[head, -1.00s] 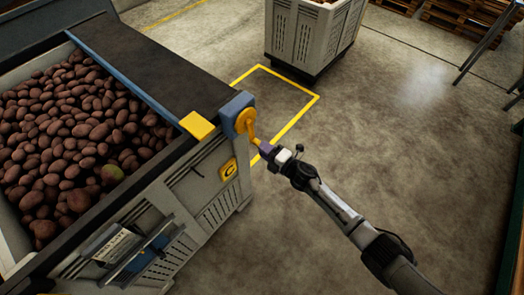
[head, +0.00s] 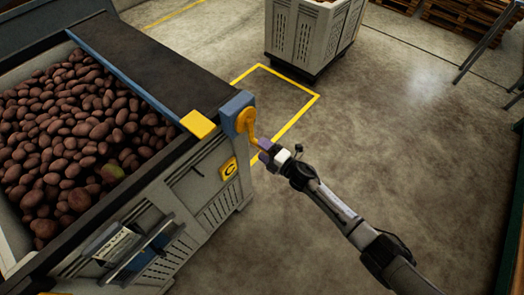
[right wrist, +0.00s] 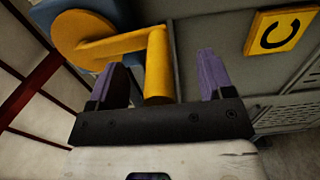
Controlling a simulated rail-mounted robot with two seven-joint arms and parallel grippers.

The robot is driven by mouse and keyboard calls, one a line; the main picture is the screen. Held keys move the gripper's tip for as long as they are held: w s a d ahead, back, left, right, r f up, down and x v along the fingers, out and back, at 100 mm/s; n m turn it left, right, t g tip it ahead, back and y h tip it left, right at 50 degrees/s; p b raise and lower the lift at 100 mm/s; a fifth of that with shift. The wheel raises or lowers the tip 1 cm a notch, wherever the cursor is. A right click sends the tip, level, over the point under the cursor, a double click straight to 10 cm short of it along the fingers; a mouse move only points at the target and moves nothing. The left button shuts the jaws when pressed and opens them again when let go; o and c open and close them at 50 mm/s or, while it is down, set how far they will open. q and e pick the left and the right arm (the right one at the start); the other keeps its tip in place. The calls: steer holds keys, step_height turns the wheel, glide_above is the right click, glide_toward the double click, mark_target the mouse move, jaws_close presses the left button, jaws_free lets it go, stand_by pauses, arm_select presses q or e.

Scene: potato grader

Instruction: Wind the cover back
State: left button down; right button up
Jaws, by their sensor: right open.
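The cover (head: 150,62) is a dark sheet over the far part of the potato crate, with a blue bar along its edge and a yellow tab (head: 198,124) at the near end. A yellow crank (head: 249,126) sits on a blue housing (head: 236,106) at the crate's corner, its arm pointing down to the right. My right gripper (head: 264,154) is at the crank's handle. In the right wrist view the yellow handle (right wrist: 158,70) stands between the two purple fingers, with a gap on both sides. My right gripper is open. My left gripper is not in view.
The crate (head: 215,180) holds many potatoes (head: 75,130) and carries a yellow plate marked C (head: 229,169). A metal holder with a card (head: 130,250) hangs on its near side. Another grey crate (head: 308,35) stands behind a yellow floor outline (head: 305,107).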

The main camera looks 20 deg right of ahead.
steer(key=shift+s+r+p, duration=0.1)
steer(key=shift+r+p, duration=0.25)
steer(key=shift+r, duration=0.2)
steer(key=p+v, duration=0.6)
steer(key=v, duration=1.6)
steer(key=shift+f, duration=0.2)
